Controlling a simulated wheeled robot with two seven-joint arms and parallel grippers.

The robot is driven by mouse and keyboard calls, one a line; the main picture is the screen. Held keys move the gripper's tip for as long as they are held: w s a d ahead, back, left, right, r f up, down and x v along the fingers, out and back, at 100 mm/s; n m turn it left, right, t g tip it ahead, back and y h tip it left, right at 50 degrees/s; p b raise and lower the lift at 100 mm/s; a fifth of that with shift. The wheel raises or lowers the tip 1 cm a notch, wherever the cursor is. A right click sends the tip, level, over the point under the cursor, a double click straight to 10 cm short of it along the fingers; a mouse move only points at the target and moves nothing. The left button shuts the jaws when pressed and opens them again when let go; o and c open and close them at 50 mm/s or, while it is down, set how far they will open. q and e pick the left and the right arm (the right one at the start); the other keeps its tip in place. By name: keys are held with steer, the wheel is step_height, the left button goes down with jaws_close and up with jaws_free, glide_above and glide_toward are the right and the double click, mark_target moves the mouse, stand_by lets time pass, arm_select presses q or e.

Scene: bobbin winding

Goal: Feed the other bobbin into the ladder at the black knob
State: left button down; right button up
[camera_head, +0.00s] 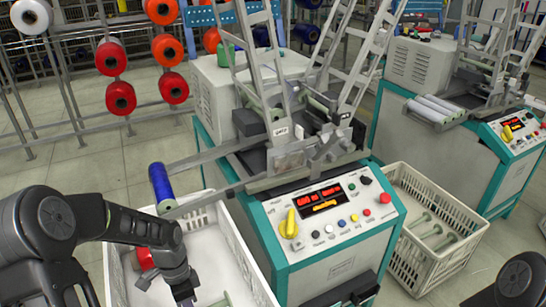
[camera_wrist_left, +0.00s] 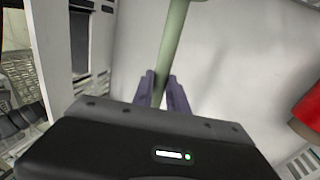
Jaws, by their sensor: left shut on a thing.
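My left gripper (camera_head: 182,292) reaches down into the white crate (camera_head: 232,235) at the machine's left. In the left wrist view its purple fingers (camera_wrist_left: 167,92) are shut on a pale green bobbin (camera_wrist_left: 175,45), a slim rod standing up between them. The black knob (camera_head: 366,180) is at the upper right of the control panel. The grey metal ladder has a left rail (camera_head: 262,65) and a right rail (camera_head: 352,75) rising above the machine. My right gripper is out of view; only part of the right arm shows at the lower right.
A blue bobbin (camera_head: 161,184) is at the end of the left machine bars. A red bobbin (camera_head: 145,259) is in the left crate. Another white crate (camera_head: 408,178) with pale green bobbins stands right of the machine. A second machine (camera_head: 440,120) is behind it. Coloured spools hang at upper left.

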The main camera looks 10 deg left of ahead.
arm_select(q)
step_height(320, 180, up, 14)
steer(key=p, duration=0.9)
steer(key=w+d+r+n+t+h+b, duration=0.1)
steer(key=w+r+n+b, duration=0.15)
steer(key=w+n, duration=0.25)
steer(key=w+d+r+n+t+b, duration=0.1)
steer(key=w+d+r+n+b, duration=0.1)
steer(key=w+r+n, duration=0.3)
steer(key=w+d+b, duration=0.5)
steer(key=w+d, duration=0.2)
steer(key=d, duration=0.2)
steer(key=shift+m, duration=0.3)
steer(key=r+p, duration=0.1)
steer(key=p, duration=0.3)
steer(key=s+r+p, duration=0.1)
steer(key=r+p, duration=0.1)
steer(key=p, duration=0.3)
steer(key=s+r+p, duration=0.1)
steer(key=r+p, duration=0.1)
steer(key=p, duration=0.3)
steer(key=shift+s+a+r, duration=0.1)
steer(key=shift+s+a, duration=0.1)
